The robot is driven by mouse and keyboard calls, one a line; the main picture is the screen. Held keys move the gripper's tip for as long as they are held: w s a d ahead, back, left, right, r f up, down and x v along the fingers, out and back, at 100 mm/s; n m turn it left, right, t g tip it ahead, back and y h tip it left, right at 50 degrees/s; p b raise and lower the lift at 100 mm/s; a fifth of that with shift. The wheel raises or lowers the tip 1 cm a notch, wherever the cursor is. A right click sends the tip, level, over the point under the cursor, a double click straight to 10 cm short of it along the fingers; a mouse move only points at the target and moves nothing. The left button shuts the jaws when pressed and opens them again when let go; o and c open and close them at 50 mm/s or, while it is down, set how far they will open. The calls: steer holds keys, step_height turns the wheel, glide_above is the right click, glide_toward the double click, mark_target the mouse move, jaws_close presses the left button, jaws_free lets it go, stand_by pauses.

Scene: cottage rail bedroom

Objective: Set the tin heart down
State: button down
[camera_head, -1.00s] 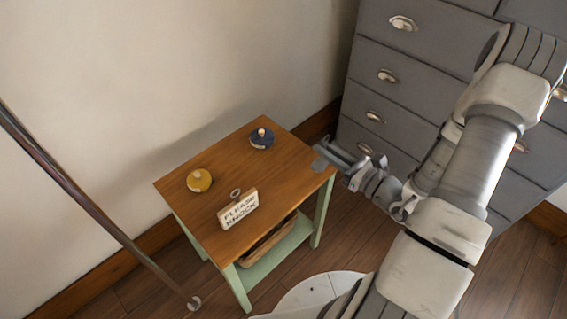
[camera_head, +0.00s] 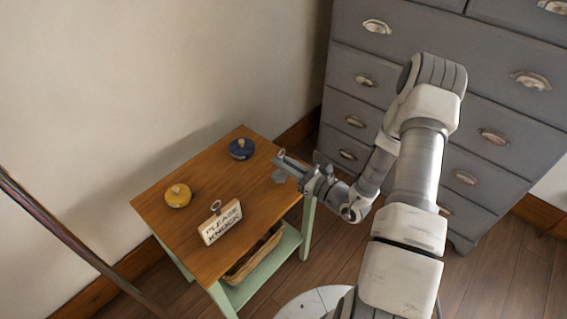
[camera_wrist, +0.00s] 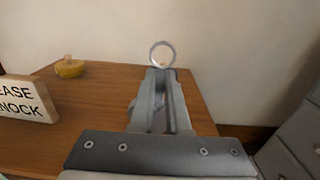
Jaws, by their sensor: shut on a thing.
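My gripper (camera_head: 281,160) is shut on the tin heart, over the back right part of the small wooden table (camera_head: 185,228). The tin heart (camera_head: 279,177) shows as a small grey shape just below the fingertips; its outline is mostly unclear. In the wrist view, a metal ring (camera_wrist: 151,54) stands up at the tips of my gripper (camera_wrist: 160,78), and the fingers hide most of what is below. I cannot tell whether the heart touches the tabletop.
A blue round piece (camera_head: 241,149) sits left of my gripper, with a yellow one (camera_head: 178,196) farther left. A "PLEASE KNOCK" sign (camera_head: 220,223) stands near the front edge. A grey drawer chest (camera_head: 400,50) is behind my arm. The table's middle is clear.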

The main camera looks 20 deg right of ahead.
steer(key=shift+f, duration=0.15)
steer(key=c, duration=0.9)
jaws_free()
steer(key=shift+r, duration=0.3)
steer(key=p+v, duration=0.1)
steer(key=v, duration=1.1)
steer(key=shift+p, duration=0.35)
